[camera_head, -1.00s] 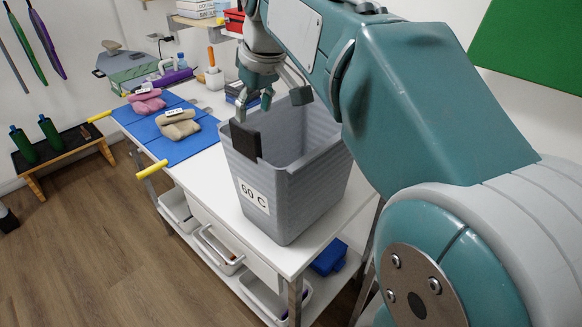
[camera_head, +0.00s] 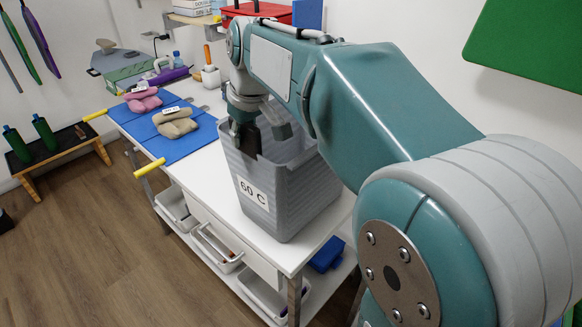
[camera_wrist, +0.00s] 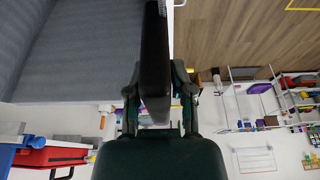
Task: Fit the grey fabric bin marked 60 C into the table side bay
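The grey fabric bin (camera_head: 300,196) stands upright on the white table, its 60 C label (camera_head: 253,193) facing front left. In the wrist view my gripper (camera_wrist: 158,80) looks open, one finger on each side of the tab; contact is hard to tell. The grey bin wall (camera_wrist: 75,50) fills the upper left there. My arm hides part of the bin's far side. I cannot make out which space is the side bay.
A blue mat (camera_head: 180,140) with pink and tan cushions lies on the table's far left end. Yellow handles (camera_head: 150,168) stick out from the table's side. White bins (camera_head: 215,245) and a blue box (camera_head: 327,254) sit below.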

